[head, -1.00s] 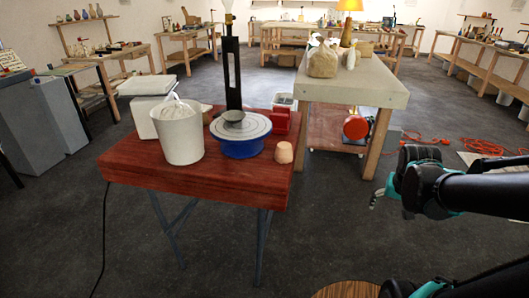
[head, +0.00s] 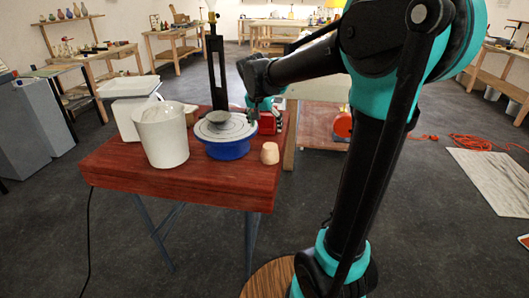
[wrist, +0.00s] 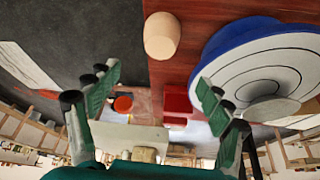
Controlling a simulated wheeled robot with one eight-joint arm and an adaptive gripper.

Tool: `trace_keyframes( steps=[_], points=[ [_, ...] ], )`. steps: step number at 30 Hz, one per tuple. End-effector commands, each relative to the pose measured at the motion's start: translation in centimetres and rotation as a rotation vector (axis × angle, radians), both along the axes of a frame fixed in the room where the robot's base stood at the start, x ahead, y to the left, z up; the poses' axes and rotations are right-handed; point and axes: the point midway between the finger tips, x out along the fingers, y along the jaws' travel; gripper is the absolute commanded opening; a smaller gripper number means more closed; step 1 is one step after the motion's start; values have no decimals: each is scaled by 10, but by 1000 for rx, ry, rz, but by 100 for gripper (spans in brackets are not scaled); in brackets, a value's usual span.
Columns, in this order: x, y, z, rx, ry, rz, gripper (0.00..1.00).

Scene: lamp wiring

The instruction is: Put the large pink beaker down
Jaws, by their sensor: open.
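A pale pink beaker (head: 270,153) stands upright on the front right part of the red table (head: 130,180), just right of the blue-rimmed wheel. It is the only pink vessel I make out. In the wrist view the beaker (wrist: 162,36) shows at the top middle, beyond my fingertips and not between them. My gripper (head: 254,112) is above the right rear part of the table, near the wheel and a red block. In the wrist view my gripper (wrist: 158,88) has its green fingers wide apart with nothing held between them.
The blue-rimmed wheel (head: 226,148) carries a small grey dish (head: 219,117). A white bucket (head: 163,140) stands left of it, and a black lamp post (head: 217,75) behind. A red block (head: 268,122) sits near my gripper. Bare table lies in front of the wheel.

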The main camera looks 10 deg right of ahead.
Motion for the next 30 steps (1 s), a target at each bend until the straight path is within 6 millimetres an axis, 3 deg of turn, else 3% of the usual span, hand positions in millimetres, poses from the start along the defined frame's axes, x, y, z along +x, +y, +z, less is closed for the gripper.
trace_keyframes(
  steps=[10,20,30],
  points=[
    [24,-14,-61,0,-1,0,80],
    [32,-17,-85,0,0,0,80],
    [45,-23,-123,0,0,1,80]
  ],
)
